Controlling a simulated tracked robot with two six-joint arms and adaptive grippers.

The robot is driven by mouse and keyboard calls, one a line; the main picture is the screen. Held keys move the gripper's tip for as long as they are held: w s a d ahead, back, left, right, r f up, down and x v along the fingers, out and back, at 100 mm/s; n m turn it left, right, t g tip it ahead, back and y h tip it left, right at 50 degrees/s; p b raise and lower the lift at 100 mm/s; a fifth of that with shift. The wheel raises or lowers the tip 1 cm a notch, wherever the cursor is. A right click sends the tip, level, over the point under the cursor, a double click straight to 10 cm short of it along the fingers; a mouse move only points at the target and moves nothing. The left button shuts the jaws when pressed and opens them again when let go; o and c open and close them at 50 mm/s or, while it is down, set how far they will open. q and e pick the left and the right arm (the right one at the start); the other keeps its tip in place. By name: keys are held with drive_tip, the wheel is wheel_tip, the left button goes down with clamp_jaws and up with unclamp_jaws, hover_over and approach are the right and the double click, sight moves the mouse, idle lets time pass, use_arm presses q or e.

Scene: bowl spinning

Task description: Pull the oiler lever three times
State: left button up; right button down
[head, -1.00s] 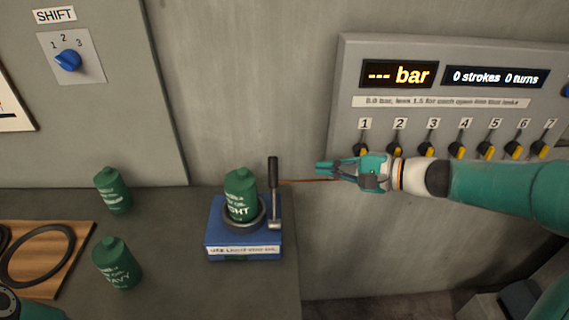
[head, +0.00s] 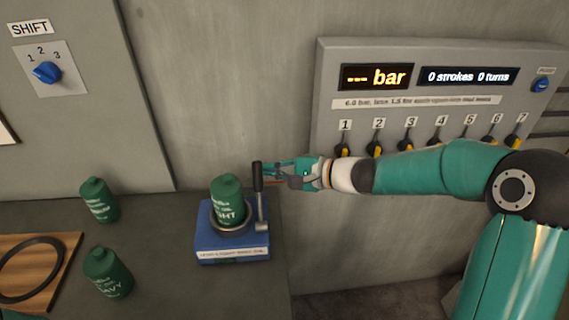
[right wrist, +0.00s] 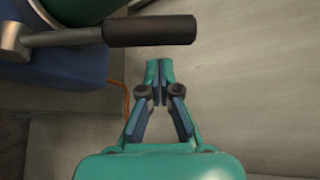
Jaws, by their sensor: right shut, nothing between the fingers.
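The oiler (head: 232,246) is a blue base on the counter with a green bottle marked "LIGHT" (head: 228,203) upright in its ring. Its lever stands up at the base's right side with a black grip (head: 257,177). My right gripper (head: 268,171) is shut and empty, with its fingertips close by the grip on its right. In the right wrist view the black grip (right wrist: 150,30) lies across the top, ahead of the shut fingertips (right wrist: 159,66), with a small gap between.
Two more green bottles (head: 98,200) (head: 108,272) stand on the counter to the left, near a wooden board with a dark ring (head: 30,270). A wall panel (head: 330,100) reads "--- bar" and "0 strokes 0 turns", with a row of numbered valves below.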

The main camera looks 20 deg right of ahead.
use_arm(q)
drive_tip(key=shift+r, duration=0.4)
use_arm(e)
drive_tip(key=shift+s+a+r, duration=0.45)
drive_tip(key=shift+s+r, duration=0.05)
drive_tip(key=shift+s, duration=0.3)
use_arm(q)
drive_tip(key=shift+s+f, duration=0.1)
drive_tip(key=shift+f, duration=0.05)
